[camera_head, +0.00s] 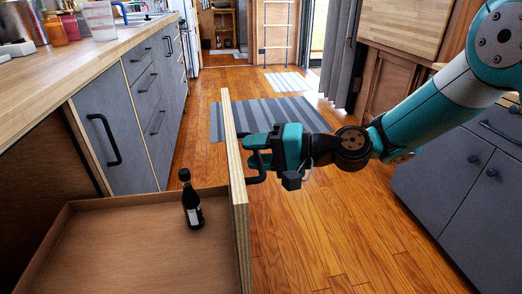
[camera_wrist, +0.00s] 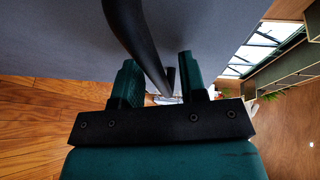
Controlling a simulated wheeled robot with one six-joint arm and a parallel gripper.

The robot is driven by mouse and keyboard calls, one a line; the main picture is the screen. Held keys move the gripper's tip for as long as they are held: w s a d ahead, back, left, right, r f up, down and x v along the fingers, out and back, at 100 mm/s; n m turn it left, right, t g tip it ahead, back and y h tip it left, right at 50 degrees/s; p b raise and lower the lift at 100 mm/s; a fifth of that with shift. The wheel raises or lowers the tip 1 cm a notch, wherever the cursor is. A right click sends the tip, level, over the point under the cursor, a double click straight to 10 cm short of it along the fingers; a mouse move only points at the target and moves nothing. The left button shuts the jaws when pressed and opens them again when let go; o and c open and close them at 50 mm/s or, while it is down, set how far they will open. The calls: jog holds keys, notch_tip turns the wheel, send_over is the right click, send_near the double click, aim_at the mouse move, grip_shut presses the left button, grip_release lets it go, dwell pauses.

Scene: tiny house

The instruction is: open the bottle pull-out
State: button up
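The bottle pull-out (camera_head: 140,243) stands drawn out from the left counter, its wooden tray showing. Its tall front panel (camera_head: 235,170) is seen nearly edge-on in the head view, and its grey face fills the upper wrist view (camera_wrist: 210,35). A dark bottle (camera_head: 191,203) with a pale label stands upright in the tray near the panel. My gripper (camera_head: 257,151) is at the outer side of the panel, at its dark handle (camera_wrist: 135,35). In the wrist view the handle runs between my two parted fingers (camera_wrist: 158,82), with gaps showing beside it. Any contact is unclear.
Grey drawers and a cabinet with a black handle (camera_head: 104,140) line the left counter. Grey cabinets (camera_head: 458,205) stand at the right. The wooden floor between them is clear, with a striped rug (camera_head: 285,115) farther back. Cups and jars stand on the counter (camera_head: 85,58).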

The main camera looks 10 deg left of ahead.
jog(key=s+d+r+p, duration=0.1)
jog(key=d+r+p, duration=0.1)
jog(key=d, duration=1.5)
jog(key=shift+r, duration=0.55)
jog(key=shift+s, duration=0.1)
jog(key=s+d+r+n+g+h, duration=0.1)
jog(key=s+d+r+n+h, duration=0.15)
jog(key=s+h, duration=0.55)
jog(key=s+d+r+n+h, duration=0.1)
jog(key=s+d+n+h, duration=0.25)
jog(key=s, duration=0.85)
notch_tip(320, 180, up, 26)
jog(key=p, duration=2.6)
jog(key=shift+s+r+n+p, duration=0.2)
jog(key=shift+s+n+p, duration=0.1)
jog(key=shift+s+n, duration=0.15)
